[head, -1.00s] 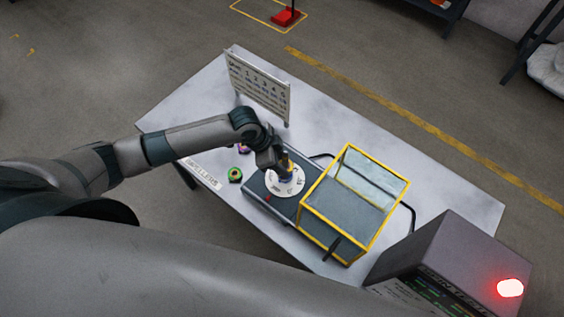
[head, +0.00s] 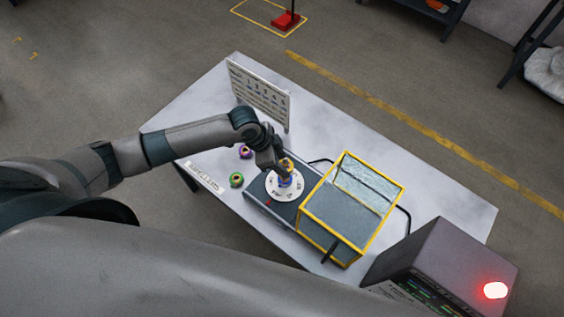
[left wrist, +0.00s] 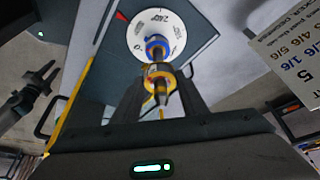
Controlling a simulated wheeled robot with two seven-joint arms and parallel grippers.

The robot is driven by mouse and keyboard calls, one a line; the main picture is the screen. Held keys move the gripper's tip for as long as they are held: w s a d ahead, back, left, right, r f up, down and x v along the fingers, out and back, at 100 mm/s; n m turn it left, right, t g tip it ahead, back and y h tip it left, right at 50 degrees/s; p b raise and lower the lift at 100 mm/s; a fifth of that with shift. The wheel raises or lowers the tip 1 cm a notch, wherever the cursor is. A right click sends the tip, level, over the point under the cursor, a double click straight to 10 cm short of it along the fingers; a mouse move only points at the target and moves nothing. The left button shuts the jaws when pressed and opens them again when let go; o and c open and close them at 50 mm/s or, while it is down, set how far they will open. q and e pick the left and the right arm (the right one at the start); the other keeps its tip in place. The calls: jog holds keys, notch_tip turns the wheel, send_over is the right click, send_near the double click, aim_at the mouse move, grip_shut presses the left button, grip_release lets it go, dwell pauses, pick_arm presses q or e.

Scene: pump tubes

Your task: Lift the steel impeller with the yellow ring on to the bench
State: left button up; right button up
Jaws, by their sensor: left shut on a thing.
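The impeller with the yellow ring (left wrist: 158,72) is between the fingers of my left gripper (head: 286,167) above the white dial of the grey device. My left gripper is shut on it; in the left wrist view the fingers (left wrist: 160,84) stand on either side. A blue-ringed piece (left wrist: 156,44) sits at the dial's middle, in line with the yellow ring. It also shows in the head view (head: 285,182). I cannot tell whether the two touch. The white dial (head: 276,192) has dark markings. The white bench (head: 190,120) carries the device.
A green-ringed piece (head: 236,180) and a purple-ringed piece (head: 245,152) stand on the bench left of the device, near a label strip (head: 205,178). A yellow-framed clear guard (head: 345,205) stands close to the right. A sign board (head: 258,92) stands behind.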

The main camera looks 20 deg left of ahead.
pick_arm(q)
notch_tip(320, 180, up, 10)
jog(key=shift+f+p, duration=0.15)
jog(key=shift+p, duration=0.2)
dwell(1.6)
jog(key=shift+w, duration=0.1)
dwell(0.3)
jog(key=w+a+r+n+t+y+b, duration=0.2)
jog(key=w+a+r+n+y+b, duration=0.2)
jog(key=r+n+b, duration=0.5)
jog(key=a+n+b, duration=0.1)
jog(key=n+b, duration=0.3)
jog(key=b, duration=0.2)
jog(key=shift+w+r+t+b, duration=0.3)
jog(key=shift+w+t+b, duration=0.05)
jog(key=shift+w+t, duration=0.05)
jog(key=shift+a, duration=0.1)
